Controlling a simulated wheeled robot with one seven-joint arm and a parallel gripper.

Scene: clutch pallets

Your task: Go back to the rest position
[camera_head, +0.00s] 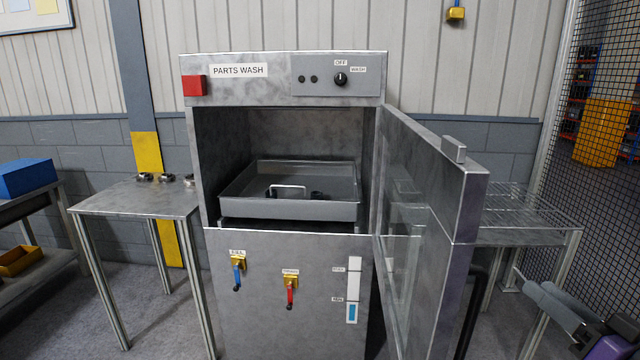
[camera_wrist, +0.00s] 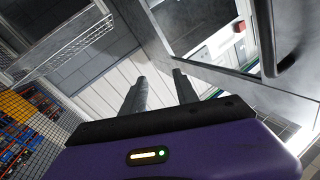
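My gripper (camera_head: 537,290) is at the lower right in the head view, to the right of the washer's open door. In the wrist view my gripper (camera_wrist: 160,80) shows two grey fingers apart with nothing between them. The parts washer (camera_head: 295,280) stands in the middle. Its door (camera_head: 430,190) is swung open toward me and to the right. A grey tray (camera_head: 290,211) sits inside the chamber, with a pale handle and small dark items in it; their details are unclear.
A metal table (camera_head: 125,198) with several small parts stands left of the washer. A wire rack table (camera_head: 530,212) stands right, behind the door and near my gripper. A mesh fence (camera_head: 600,190) is at far right. A blue bin (camera_head: 28,178) is at far left.

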